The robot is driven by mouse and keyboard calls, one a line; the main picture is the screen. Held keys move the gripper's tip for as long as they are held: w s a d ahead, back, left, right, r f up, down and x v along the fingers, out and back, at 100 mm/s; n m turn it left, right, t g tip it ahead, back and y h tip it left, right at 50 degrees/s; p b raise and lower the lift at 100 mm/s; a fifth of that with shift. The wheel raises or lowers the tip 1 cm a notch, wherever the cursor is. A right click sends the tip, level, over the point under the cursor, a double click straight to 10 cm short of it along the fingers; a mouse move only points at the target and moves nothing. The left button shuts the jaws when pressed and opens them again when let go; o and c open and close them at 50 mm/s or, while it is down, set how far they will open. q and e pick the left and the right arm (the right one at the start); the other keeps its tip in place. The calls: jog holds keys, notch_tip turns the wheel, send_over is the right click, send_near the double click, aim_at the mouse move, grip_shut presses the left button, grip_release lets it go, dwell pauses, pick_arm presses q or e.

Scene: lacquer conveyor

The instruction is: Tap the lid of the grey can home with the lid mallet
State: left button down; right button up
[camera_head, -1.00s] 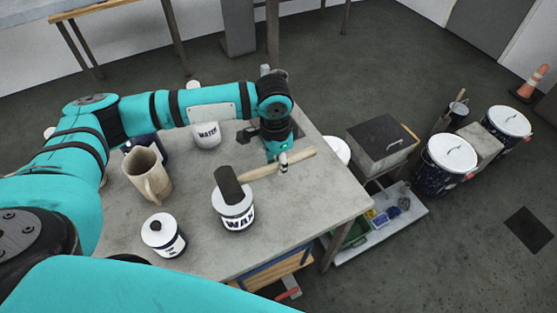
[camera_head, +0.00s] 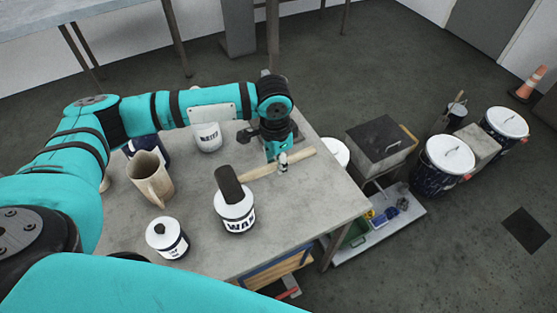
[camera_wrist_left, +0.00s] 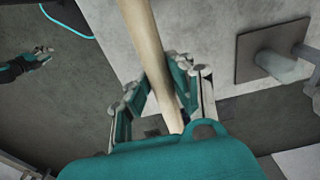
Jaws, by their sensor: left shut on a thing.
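My left gripper (camera_head: 281,160) is shut on the wooden handle of the lid mallet (camera_head: 262,171). The handle also runs between the fingers in the left wrist view (camera_wrist_left: 155,65). The mallet's dark cylindrical head (camera_head: 229,184) is over the white top of a can marked WAX (camera_head: 238,224), hiding part of that top. I cannot tell whether head and lid touch, or how the lid sits. This can stands upright on the grey table. At the left edge of the wrist view a small teal and dark gripper shape (camera_wrist_left: 30,63) shows, probably my right gripper; its jaw state is unclear.
The table's right front is clear.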

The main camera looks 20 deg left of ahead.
pick_arm(q)
jog(key=shift+r+p, duration=1.1)
jog(key=shift+r, duration=1.8)
